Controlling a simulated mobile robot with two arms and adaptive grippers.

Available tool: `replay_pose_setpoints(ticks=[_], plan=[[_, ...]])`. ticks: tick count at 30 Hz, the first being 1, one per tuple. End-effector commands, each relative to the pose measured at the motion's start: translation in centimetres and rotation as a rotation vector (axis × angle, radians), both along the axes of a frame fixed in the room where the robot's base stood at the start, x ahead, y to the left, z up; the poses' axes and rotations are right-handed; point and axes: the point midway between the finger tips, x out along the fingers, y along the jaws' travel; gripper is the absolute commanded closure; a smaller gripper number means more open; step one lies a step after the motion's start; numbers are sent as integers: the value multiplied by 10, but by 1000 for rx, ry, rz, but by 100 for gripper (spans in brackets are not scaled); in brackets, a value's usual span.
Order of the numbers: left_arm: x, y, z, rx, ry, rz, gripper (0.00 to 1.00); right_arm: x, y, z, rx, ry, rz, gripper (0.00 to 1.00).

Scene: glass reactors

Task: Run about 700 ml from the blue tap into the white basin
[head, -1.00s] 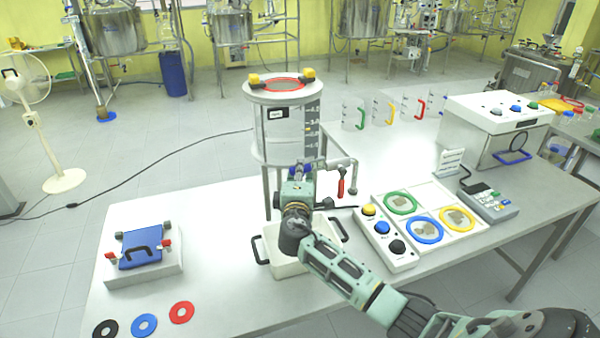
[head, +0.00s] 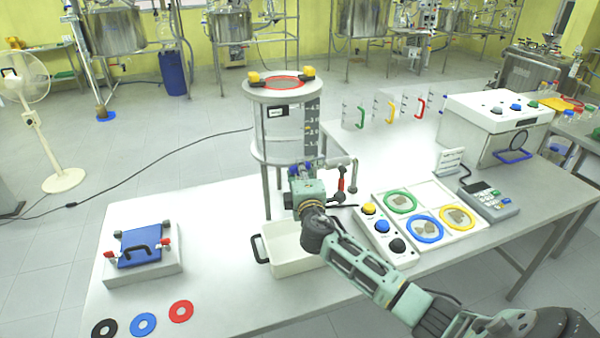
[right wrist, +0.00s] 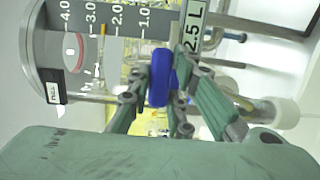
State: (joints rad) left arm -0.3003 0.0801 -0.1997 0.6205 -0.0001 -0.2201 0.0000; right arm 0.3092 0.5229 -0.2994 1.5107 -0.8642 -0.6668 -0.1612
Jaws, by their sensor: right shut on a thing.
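The blue tap (right wrist: 162,78) shows in the right wrist view as an upright blue handle at the foot of the clear graduated vessel (head: 290,130). My right gripper (right wrist: 160,88) is shut on this handle, one finger on each side. In the head view the gripper (head: 300,176) and wrist hide most of the tap. The white basin (head: 292,268) stands on the table below, partly covered by my right arm. Its inside shows white at the left; whether liquid is in it or running, I cannot tell. My left gripper is not in view.
A red-handled tap (head: 341,185) hangs just right of my gripper. A button box (head: 388,232) and a tray of coloured rings (head: 470,236) lie to the right.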

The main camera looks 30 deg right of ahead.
Motion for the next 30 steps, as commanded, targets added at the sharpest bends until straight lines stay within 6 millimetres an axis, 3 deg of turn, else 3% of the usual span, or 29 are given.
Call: replay_pose_setpoints(ticks=[14,30], plan=[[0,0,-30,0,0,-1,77,-2,-10,-5,-8,5,442,100],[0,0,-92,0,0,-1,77,1,-17,-6,-5,1,880,100]])
